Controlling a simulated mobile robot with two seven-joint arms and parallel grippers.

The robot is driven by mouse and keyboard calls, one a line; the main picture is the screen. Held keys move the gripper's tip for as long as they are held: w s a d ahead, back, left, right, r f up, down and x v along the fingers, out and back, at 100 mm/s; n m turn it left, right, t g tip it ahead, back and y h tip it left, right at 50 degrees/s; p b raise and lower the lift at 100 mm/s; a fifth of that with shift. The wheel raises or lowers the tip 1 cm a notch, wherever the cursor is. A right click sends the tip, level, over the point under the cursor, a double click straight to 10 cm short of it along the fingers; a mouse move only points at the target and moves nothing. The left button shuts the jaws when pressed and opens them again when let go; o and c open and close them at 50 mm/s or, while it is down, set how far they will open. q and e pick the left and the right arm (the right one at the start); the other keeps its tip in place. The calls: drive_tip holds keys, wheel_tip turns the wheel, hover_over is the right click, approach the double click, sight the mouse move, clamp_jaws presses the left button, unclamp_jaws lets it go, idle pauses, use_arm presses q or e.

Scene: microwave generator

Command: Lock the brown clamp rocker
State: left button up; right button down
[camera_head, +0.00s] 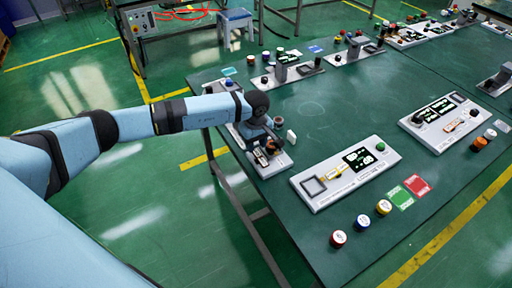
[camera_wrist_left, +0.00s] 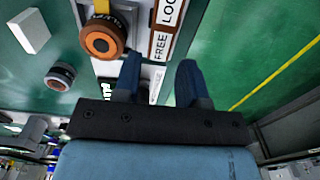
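The brown clamp rocker (camera_wrist_left: 165,28) appears in the left wrist view as a brown-edged plate with white FREE and LOCK labels, cut off by the top edge. Its lower end lies just ahead of the fingertips. My left gripper (camera_wrist_left: 160,72) has its two fingers apart with nothing held between them. In the head view my left gripper (camera_head: 264,145) is over the grey panel (camera_head: 280,165) at the table's left edge and hides most of it. I cannot tell whether a finger touches the rocker. My right gripper is not in view.
An orange-brown knob (camera_wrist_left: 103,40) sits close left of the rocker. A white block (camera_wrist_left: 30,31) and a dark round knob (camera_wrist_left: 60,76) lie farther left. In the head view another grey panel (camera_head: 318,200) stands right of the arm.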

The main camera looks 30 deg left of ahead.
sight(260, 158)
use_arm(q)
wheel_tip(260, 158, down, 2)
drive_tip(key=shift+f, duration=0.4)
drive_tip(key=shift+c, duration=0.4)
drive_tip(key=c, duration=0.6)
drive_tip(key=shift+o, duration=0.2)
drive_tip(key=shift+d+t+y+b, duration=0.15)
drive_tip(key=shift+t+y+b, duration=0.25)
drive_tip(key=shift+y+b, duration=0.15)
drive_tip(key=shift+s+d+r+y, duration=0.1)
drive_tip(key=shift+r+y, duration=0.1)
drive_tip(key=shift+y, duration=0.25)
drive_tip(key=shift+t, duration=0.3)
